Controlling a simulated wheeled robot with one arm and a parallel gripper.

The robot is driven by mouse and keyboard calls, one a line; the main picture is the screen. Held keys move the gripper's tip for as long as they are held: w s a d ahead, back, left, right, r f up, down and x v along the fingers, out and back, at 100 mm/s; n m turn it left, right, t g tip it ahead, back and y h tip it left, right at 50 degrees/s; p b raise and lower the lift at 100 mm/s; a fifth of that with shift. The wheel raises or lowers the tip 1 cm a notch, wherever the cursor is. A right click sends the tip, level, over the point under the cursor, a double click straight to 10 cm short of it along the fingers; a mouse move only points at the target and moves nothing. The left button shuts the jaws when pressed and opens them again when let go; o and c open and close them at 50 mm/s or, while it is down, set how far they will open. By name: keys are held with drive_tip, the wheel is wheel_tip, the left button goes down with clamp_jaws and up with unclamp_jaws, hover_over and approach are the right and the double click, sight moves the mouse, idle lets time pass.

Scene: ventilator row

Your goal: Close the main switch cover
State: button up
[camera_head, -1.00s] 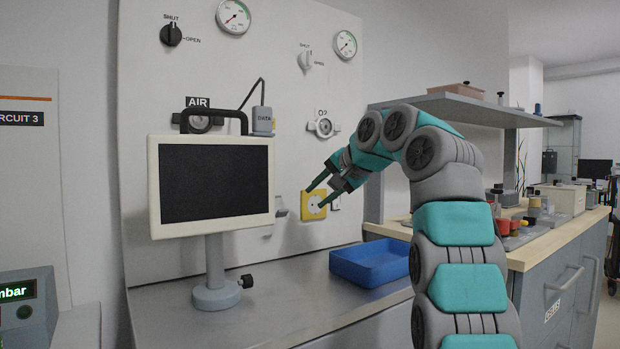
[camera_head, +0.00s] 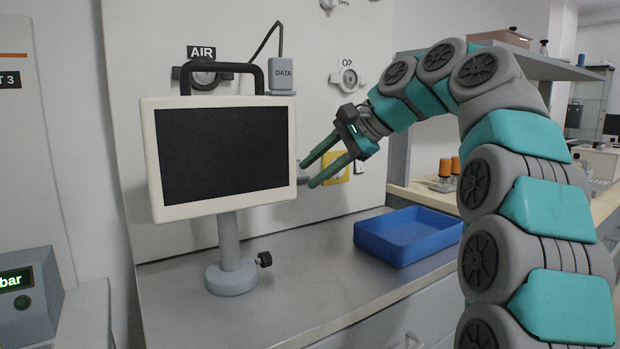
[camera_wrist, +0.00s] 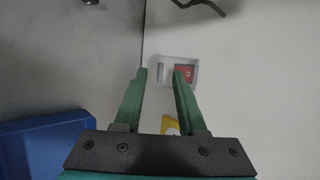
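In the wrist view, a pale grey switch housing (camera_wrist: 193,64) with a red, white-marked face (camera_wrist: 185,73) is on the wall beyond my fingertips. A pale flap (camera_wrist: 161,74) at its left side looks like the cover, standing away from the red face. In the head view, only a small grey piece (camera_head: 303,181) of it shows beside the monitor; the monitor hides the rest. My gripper (camera_head: 308,175) is open and empty, its green fingers pointing at the wall there. In the wrist view, the gripper (camera_wrist: 160,73) has the flap between its fingertips in the picture; contact cannot be told.
A monitor (camera_head: 222,155) on a stand is close left of my fingers. A yellow plate (camera_head: 340,161) is on the wall behind them. A blue tray (camera_head: 405,240) stands on the metal counter (camera_head: 290,260) below. A shelf (camera_head: 500,65) is at the right.

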drive_tip(key=shift+x, duration=0.9)
clamp_jaws()
